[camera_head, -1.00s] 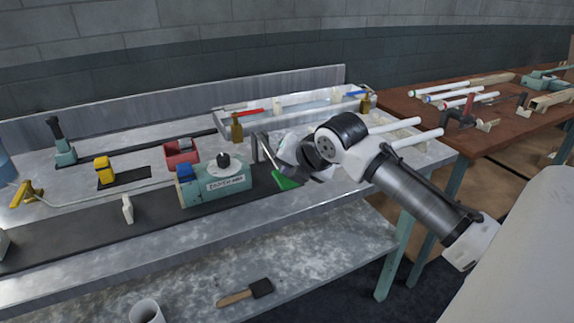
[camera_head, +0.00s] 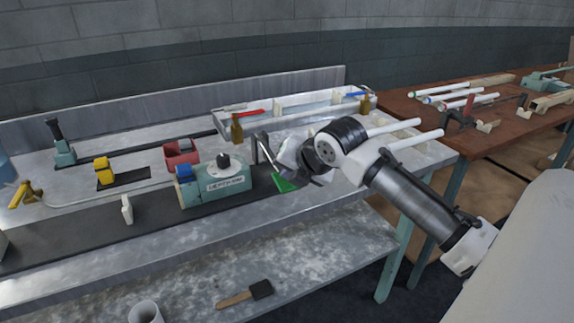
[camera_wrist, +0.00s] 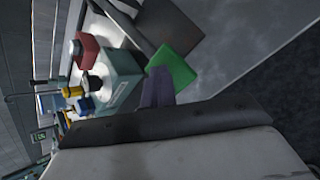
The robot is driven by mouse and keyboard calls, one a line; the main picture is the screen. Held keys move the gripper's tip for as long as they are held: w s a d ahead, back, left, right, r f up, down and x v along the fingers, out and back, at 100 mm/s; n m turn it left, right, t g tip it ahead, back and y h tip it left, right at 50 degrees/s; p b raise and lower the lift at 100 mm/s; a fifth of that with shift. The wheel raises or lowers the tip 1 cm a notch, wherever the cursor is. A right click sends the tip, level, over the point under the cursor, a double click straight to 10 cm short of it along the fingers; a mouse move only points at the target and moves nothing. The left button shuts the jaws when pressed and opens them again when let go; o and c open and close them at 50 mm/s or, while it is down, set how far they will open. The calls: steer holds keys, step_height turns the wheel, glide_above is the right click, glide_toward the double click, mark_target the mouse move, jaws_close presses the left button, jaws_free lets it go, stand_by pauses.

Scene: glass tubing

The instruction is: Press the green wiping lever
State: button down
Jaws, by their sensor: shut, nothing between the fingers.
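The green wiping lever (camera_head: 283,184) shows as a flat green paddle near the front edge of the metal bench, on the end of a grey bent arm. It also shows in the wrist view (camera_wrist: 174,66) as a green plate just beyond the fingers. My gripper (camera_wrist: 157,88) is shut and empty, with its fingertips right at the near edge of the paddle. In the head view my gripper (camera_head: 308,174) is just right of the paddle, partly hidden by my wrist. I cannot tell for sure whether the fingertips touch the paddle.
A teal machine (camera_head: 215,188) with a black knob stands left of the lever. A red box (camera_head: 180,158) and a yellow block (camera_head: 104,171) sit further left. A brown bottle (camera_head: 237,133) stands behind. A brush (camera_head: 245,294) lies on the lower shelf.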

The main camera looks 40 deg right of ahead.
steer(key=shift+r+p, duration=2.25)
steer(key=shift+r, duration=0.45)
step_height(320, 180, up, 5)
steer(key=p, duration=0.4)
